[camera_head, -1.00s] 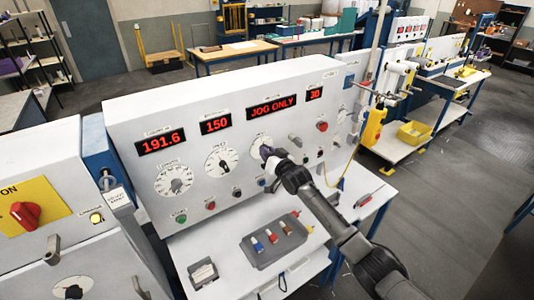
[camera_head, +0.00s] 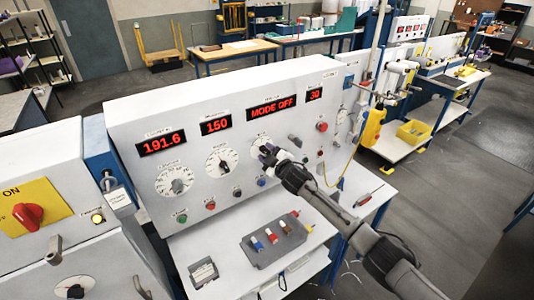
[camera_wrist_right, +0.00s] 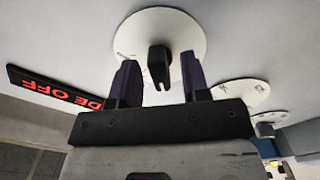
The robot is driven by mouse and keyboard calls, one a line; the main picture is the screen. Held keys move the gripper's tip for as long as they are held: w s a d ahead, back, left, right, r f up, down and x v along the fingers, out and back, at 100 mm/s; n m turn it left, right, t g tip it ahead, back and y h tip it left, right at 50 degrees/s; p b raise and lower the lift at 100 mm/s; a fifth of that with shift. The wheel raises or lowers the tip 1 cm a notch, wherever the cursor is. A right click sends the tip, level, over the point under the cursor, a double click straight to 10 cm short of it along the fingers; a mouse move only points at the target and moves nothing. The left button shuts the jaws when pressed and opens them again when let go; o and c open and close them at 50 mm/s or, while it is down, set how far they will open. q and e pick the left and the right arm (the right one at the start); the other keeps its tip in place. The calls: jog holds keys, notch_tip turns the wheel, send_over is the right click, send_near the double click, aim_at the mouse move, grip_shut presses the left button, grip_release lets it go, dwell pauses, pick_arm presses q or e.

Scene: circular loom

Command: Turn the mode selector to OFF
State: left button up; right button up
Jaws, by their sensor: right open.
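The mode selector is a black knob on a round white dial (camera_head: 259,140) on the sloped white panel, below a red display (camera_head: 271,108) that reads "MODE OFF". My right gripper (camera_head: 268,152) is in front of this dial and hides part of the knob. In the right wrist view the black knob (camera_wrist_right: 159,60) stands between the two open fingers of my right gripper (camera_wrist_right: 160,75), with a gap on both sides. The wrist view also shows the end of the display (camera_wrist_right: 60,90), upside down. My left gripper is not in view.
Two other dials, the left one (camera_head: 174,181) and the middle one (camera_head: 221,162), sit left of the selector. Push buttons (camera_head: 211,205) line the panel below them. A grey tray (camera_head: 262,252) with coloured pieces lies on the shelf in front. A red button (camera_head: 321,127) is to the right.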

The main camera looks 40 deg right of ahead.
aim_at(267, 153)
jog(key=shift+s+r+p, duration=0.1)
jog(key=shift+s+p, duration=0.25)
jog(key=s+p, duration=0.1)
jog(key=s, duration=0.1)
jog(key=s+p, duration=0.1)
jog(key=s, duration=0.1)
jog(key=shift+s+a+p, duration=0.2)
jog(key=shift+s+p, duration=0.1)
jog(key=shift+s, duration=0.85)
